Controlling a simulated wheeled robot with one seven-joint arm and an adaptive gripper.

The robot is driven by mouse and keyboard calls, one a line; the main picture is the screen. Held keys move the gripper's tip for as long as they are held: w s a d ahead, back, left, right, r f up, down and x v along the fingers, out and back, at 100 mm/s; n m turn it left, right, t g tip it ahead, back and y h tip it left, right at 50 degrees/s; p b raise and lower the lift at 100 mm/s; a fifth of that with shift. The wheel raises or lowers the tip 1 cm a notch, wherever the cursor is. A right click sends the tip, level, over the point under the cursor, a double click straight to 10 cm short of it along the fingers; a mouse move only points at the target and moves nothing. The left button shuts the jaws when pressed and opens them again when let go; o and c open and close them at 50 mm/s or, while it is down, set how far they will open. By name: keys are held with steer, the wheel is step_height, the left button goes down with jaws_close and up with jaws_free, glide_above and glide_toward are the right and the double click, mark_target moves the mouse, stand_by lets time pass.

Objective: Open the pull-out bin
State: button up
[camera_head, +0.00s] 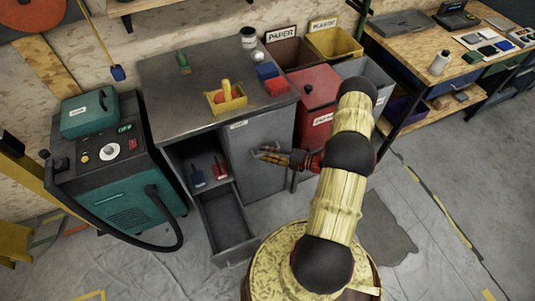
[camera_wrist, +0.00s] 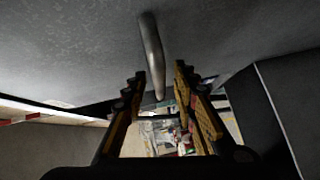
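The pull-out bin's grey front panel (camera_head: 258,176) is in the cabinet's right half, with a small white label at its top left. It looks about flush with the cabinet; I cannot tell whether there is a small gap. My gripper (camera_head: 262,154) is at the upper part of this panel, reaching in from the right. In the wrist view, a grey bar handle (camera_wrist: 152,45) comes off the panel surface and lies between the fingers of my gripper (camera_wrist: 160,75). The fingers stand apart on either side of the handle, with no clear contact.
A green machine (camera_head: 118,160) with a hose stands at far left. A red bin (camera_head: 317,105) stands right of the cabinet. A workbench (camera_head: 448,70) is at far right.

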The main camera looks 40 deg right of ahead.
steer(key=shift+c, duration=0.5)
jaws_close()
stand_by(0.3)
